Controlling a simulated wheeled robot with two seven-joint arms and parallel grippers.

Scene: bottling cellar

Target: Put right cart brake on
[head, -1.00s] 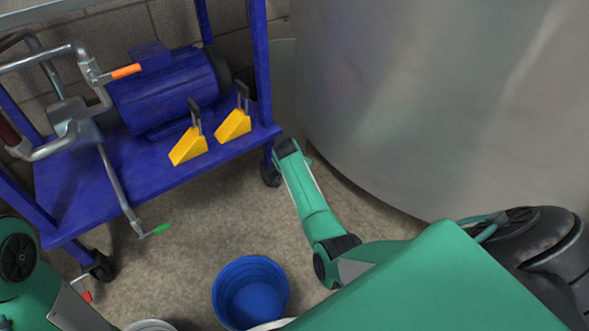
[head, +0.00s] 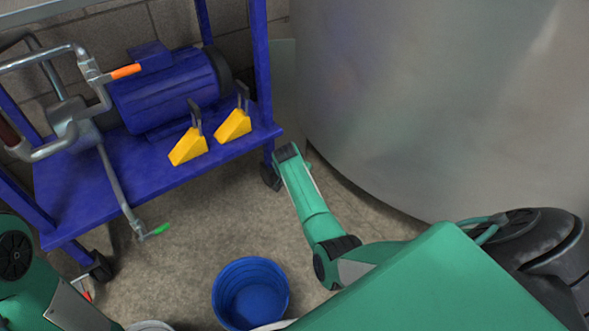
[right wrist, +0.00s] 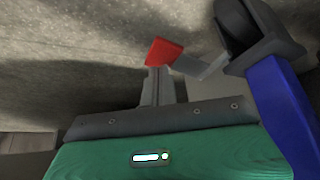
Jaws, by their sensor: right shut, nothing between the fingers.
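The blue cart (head: 150,165) stands at the left in the head view. Its right caster (head: 268,176) is partly hidden behind my right arm. In the right wrist view, that caster (right wrist: 245,30) sits under the blue cart leg (right wrist: 285,110). A grey lever runs left from it to a red brake tab (right wrist: 163,51). My right gripper (right wrist: 155,78) is shut and empty, its fingertips right at the tab; I cannot tell if they touch. In the head view the gripper's fingers are hidden by my arm. My left gripper is outside the views.
A blue bucket (head: 250,292) stands on the floor in front of the cart. A large steel tank (head: 440,100) curves close by on the right. The cart carries a blue motor (head: 170,90) and two yellow wedges (head: 188,147). A green-handled valve pipe (head: 157,231) sticks out in front.

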